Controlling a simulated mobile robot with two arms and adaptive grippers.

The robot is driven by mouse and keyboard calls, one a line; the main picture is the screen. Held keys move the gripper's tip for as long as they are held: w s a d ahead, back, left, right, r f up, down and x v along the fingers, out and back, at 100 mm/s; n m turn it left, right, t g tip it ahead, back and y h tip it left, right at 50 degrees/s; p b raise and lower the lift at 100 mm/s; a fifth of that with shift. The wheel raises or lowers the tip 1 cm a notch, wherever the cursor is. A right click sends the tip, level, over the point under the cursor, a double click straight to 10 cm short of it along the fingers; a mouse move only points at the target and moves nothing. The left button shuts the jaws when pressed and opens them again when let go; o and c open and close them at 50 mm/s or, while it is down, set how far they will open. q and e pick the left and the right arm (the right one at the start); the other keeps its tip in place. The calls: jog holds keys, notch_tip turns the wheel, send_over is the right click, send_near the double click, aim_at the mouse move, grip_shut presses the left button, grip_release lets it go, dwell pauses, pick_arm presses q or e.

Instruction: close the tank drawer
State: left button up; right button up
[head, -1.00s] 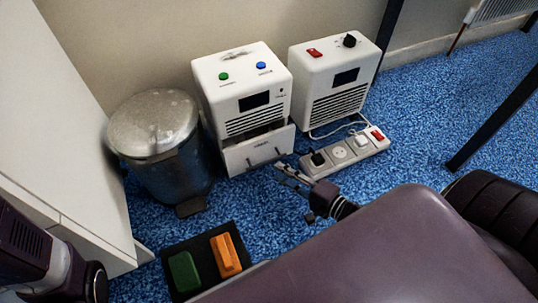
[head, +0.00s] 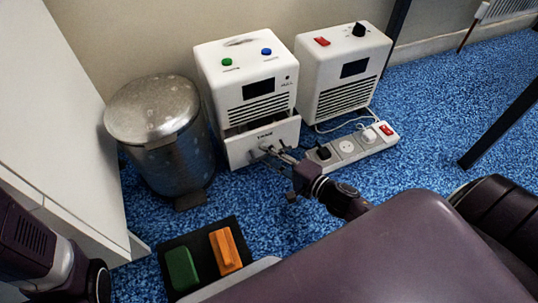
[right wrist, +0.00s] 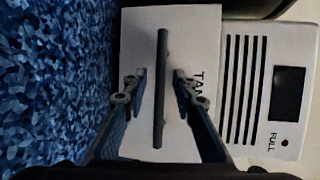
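The tank drawer (head: 240,151) is the white lower front of the left white appliance (head: 246,84). A dark gap above its front shows it standing out from the body. In the right wrist view its front (right wrist: 140,30) bears a partly hidden label starting "TAN", and a dark bar handle (right wrist: 161,100). My right gripper (head: 272,152) is at the drawer front. In the wrist view its fingers are open on either side of the handle, with gaps to it. My left gripper is not in view; only part of my left arm shows at lower left.
A metal pedal bin (head: 165,150) stands left of the appliance. A second white appliance (head: 342,72) and a power strip (head: 352,148) are on the right. A black tray (head: 205,279) with green and orange blocks lies in front. Blue carpet is clear at right.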

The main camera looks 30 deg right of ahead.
grip_shut()
jog(key=shift+w+r+p, duration=0.15)
jog(key=shift+w+p, duration=0.3)
jog(key=shift+p, duration=0.05)
jog(key=shift+w+d+p, duration=0.1)
jog(key=shift+w+p, duration=0.6)
jog(key=shift+w, duration=0.2)
jog(key=shift+w+p, duration=0.35)
jog(key=shift+w, duration=0.25)
jog(key=shift+d, duration=0.15)
jog(key=shift+w, duration=0.1)
jog(key=shift+o, duration=0.4)
grip_release()
jog(key=shift+w, duration=0.1)
